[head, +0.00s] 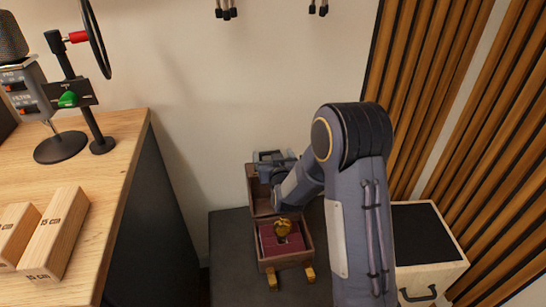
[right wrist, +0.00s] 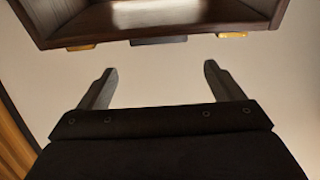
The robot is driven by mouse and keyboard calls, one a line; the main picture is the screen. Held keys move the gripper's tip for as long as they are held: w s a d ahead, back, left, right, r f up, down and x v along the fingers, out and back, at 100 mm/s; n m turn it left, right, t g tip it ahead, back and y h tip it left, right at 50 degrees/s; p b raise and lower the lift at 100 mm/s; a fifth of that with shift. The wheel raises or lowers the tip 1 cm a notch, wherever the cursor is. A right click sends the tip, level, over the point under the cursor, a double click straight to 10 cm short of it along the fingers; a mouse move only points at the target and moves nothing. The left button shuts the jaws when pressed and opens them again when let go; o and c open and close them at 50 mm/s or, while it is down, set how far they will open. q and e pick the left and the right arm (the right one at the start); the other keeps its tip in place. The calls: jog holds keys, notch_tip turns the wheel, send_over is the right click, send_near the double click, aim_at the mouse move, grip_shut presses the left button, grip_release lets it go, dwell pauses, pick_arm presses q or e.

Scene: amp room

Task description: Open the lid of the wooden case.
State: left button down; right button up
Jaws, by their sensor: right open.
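The wooden case (head: 268,264) sits on a dark grey surface, with a gold object (head: 283,228) on its dark red lining (head: 268,243). Its lid (head: 254,190) is raised and stands up at the back of the case, its inner side partly hidden by my right arm. My right gripper (head: 270,160) is at the top of the lid, partly hidden. In the right wrist view its two fingers (right wrist: 158,70) are spread apart with nothing between them. The wooden lid edge (right wrist: 200,34) lies just beyond the fingertips, apart from them. My left gripper is not in view.
A wooden desk (head: 120,150) with a microphone (head: 22,85) and wooden blocks (head: 58,235) stands at the left. A dark-topped drawer unit (head: 418,232) stands at the right by the slatted wall panels (head: 430,70). The plain wall is close behind the case.

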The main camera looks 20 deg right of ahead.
jog(key=v, duration=0.8)
jog(key=shift+d, duration=0.1)
dwell(0.3)
